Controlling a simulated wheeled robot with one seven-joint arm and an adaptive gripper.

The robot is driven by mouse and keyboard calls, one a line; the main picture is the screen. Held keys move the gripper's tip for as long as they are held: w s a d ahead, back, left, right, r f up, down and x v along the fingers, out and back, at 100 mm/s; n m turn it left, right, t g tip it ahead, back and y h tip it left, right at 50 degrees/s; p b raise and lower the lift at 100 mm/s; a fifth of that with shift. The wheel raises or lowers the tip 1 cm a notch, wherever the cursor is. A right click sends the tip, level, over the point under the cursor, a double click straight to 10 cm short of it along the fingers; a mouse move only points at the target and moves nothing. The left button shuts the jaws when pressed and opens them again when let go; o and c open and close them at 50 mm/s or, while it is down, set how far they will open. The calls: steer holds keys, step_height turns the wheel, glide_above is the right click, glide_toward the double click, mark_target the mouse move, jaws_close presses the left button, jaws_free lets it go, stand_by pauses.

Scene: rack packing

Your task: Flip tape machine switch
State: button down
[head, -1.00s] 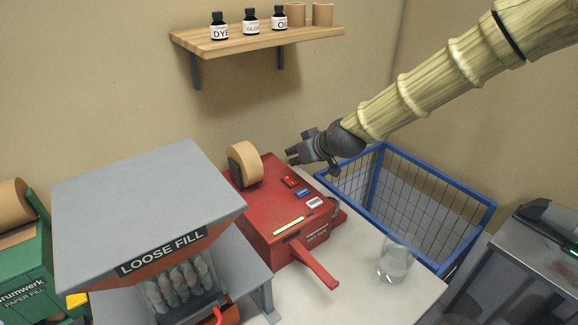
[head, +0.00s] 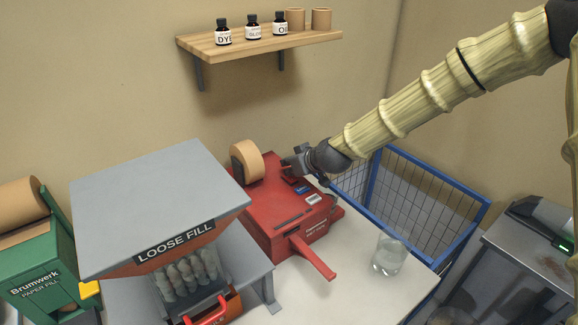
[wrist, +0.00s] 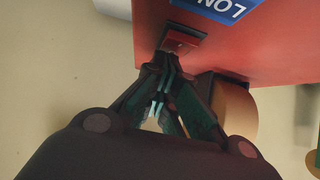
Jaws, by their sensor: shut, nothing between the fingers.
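The red tape machine (head: 275,232) stands on the white table with a roll of brown tape (head: 247,160) at its back left. It has a long red lever at the front and a strip on top (head: 293,220) that looks unlit. My gripper (head: 289,166) is over the back right of its top. In the wrist view my gripper (wrist: 172,62) is shut and empty, fingertips at a red rocker switch (wrist: 182,42) in a dark frame. Contact and the switch's exact tilt are unclear. A blue label (wrist: 225,8) sits beside the switch. The gripper mostly covers the switch in the head view.
A loose-fill dispenser (head: 160,200) stands close on the left. A glass (head: 390,256) stands on the table to the right. A blue wire basket (head: 415,205) is behind it. A wooden shelf (head: 262,43) with bottles hangs above.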

mark_target(292, 180)
steer(key=s, duration=0.1)
steer(key=s+r, duration=0.1)
steer(key=s, duration=0.1)
steer(key=shift+d+r, duration=0.25)
steer(key=shift+d, duration=0.05)
steer(key=shift+s+d, duration=0.1)
steer(key=shift+s, duration=0.05)
steer(key=shift+w+d+f, duration=0.1)
steer(key=shift+w+f, duration=0.5)
steer(key=shift+s+r, duration=0.4)
steer(key=shift+w+r, duration=0.2)
steer(key=shift+r, duration=0.05)
steer(key=r+p, duration=0.1)
steer(key=r, duration=0.1)
steer(key=r+p, duration=0.1)
steer(key=shift+a+r, duration=0.2)
steer(key=shift+r, duration=0.2)
steer(key=shift+s, duration=0.15)
steer(key=shift+s+d+r+b, duration=0.15)
steer(key=shift+s+r+b, duration=0.05)
steer(key=shift+r+b, duration=0.15)
steer(key=w+r+b+v, duration=0.1)
steer(key=b+v, duration=0.1)
steer(key=v, duration=0.6)
steer(key=shift+r+b, duration=0.25)
steer(key=shift+b, duration=0.1)
steer(key=shift+s, duration=0.1)
